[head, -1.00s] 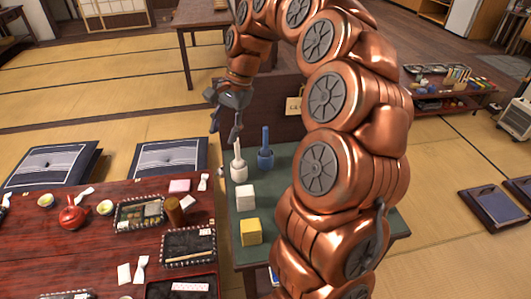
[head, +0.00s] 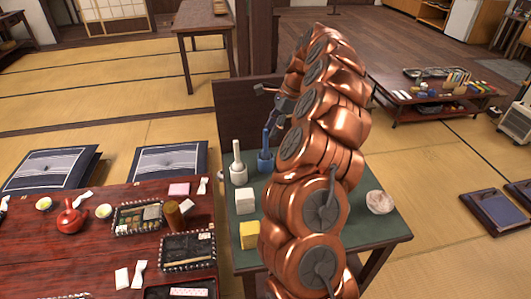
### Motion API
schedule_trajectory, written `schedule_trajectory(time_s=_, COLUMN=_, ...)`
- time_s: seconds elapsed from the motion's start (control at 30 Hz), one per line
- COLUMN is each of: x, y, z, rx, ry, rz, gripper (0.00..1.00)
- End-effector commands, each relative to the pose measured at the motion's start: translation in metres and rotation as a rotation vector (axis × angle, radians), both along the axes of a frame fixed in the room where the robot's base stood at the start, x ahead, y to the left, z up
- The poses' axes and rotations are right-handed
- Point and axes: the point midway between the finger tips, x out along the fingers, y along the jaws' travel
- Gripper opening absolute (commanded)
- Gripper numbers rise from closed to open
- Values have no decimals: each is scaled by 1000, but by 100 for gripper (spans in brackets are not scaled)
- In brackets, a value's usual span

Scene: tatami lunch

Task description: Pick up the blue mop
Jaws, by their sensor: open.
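The blue mop (head: 265,158) stands upright on the green-topped table, with a round blue lower part and a thin blue handle. A similar white mop (head: 238,170) stands just to its left. My gripper (head: 274,107) is open, above and slightly right of the blue mop's handle top. My copper arm hides part of the gripper. I cannot tell whether a finger touches the handle.
The green table (head: 225,212) also bears a white cube (head: 244,201), a yellow cube (head: 249,235) and a pale bowl (head: 380,202). A dark panel (head: 235,110) stands behind it. A red-brown lunch table (head: 40,255) adjoins on the left.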

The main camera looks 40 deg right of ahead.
Motion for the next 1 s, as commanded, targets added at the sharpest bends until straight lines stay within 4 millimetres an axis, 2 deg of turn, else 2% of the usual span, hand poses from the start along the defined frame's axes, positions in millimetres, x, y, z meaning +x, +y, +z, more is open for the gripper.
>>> schedule_trajectory(time_s=0.27, x=6, y=6, z=-14, rx=-1, ry=1, rz=2, gripper=47)
schedule_trajectory(time_s=0.6, x=16, y=18, z=-52, rx=1, ry=1, rz=4, gripper=47)
schedule_trajectory(time_s=0.8, x=17, y=18, z=-54, rx=-1, ry=-1, rz=3, gripper=47)
schedule_trajectory(time_s=0.83, x=17, y=18, z=-54, rx=0, ry=0, rz=3, gripper=46)
schedule_trajectory(time_s=1.0, x=17, y=18, z=-54, rx=0, ry=0, rz=3, gripper=28)
